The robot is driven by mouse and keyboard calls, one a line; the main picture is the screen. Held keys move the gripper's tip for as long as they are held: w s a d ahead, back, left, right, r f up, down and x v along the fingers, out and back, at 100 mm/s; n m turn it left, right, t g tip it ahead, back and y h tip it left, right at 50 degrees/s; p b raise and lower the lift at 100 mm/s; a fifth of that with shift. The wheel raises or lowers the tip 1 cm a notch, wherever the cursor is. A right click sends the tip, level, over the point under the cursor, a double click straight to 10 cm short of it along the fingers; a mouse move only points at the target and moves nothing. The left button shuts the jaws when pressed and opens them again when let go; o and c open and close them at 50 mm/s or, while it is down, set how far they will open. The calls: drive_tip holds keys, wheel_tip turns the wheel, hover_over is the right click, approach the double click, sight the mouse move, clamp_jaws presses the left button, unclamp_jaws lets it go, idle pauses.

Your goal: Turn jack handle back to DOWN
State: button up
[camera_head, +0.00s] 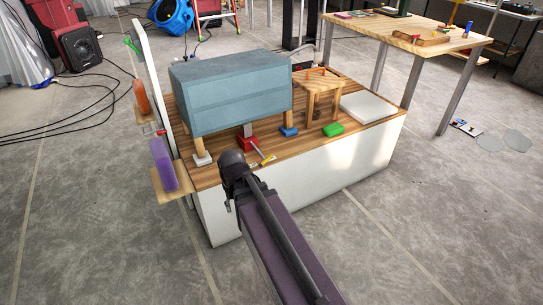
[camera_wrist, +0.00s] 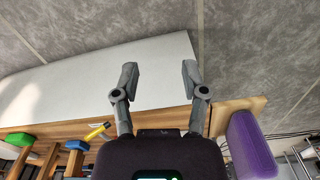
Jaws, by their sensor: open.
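The red jack (camera_head: 247,143) sits on the wooden bench top (camera_head: 218,170) under the front edge of a blue-grey box (camera_head: 230,95). Its handle (camera_head: 258,149) is a thin grey rod slanting toward the front edge, with a yellow end. The yellow-ended handle (camera_wrist: 97,132) also shows in the wrist view, left of my gripper. My gripper (camera_wrist: 160,72) is open with nothing between its fingers; a white panel lies behind them. In the head view its fingers are hidden by my wrist, which is close to the handle's left. The gripper appears apart from the handle.
A purple sponge-like block (camera_head: 163,164) stands on a small wooden shelf left of the bench. The floor in front is clear.

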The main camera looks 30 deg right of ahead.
drive_tip(key=w+d+r+m+t+p, duration=0.1)
drive_tip(key=w+d+r+m+p, duration=0.2)
drive_tip(key=w+d, duration=0.35)
drive_tip(key=w+d+r+m+p, duration=0.2)
drive_tip(key=w+d+m, duration=0.3)
drive_tip(key=w+d, duration=0.15)
wheel_tip(320, 180, up, 3)
drive_tip(key=m+p, duration=0.2)
drive_tip(key=m, duration=0.5)
hover_over(271, 155)
drive_tip(key=s, duration=0.2)
drive_tip(key=shift+d+t, duration=0.1)
drive_tip(key=shift+t, duration=0.3)
drive_tip(key=shift+f, duration=0.15)
drive_tip(key=f+b, duration=0.4)
drive_tip(key=w+f+b, duration=0.1)
drive_tip(key=f+b, duration=0.4)
drive_tip(key=w+f+b, duration=0.1)
drive_tip(key=f+b, duration=0.3)
drive_tip(key=shift+w+a+f, duration=0.15)
drive_tip(key=shift+a+f, duration=0.05)
clamp_jaws()
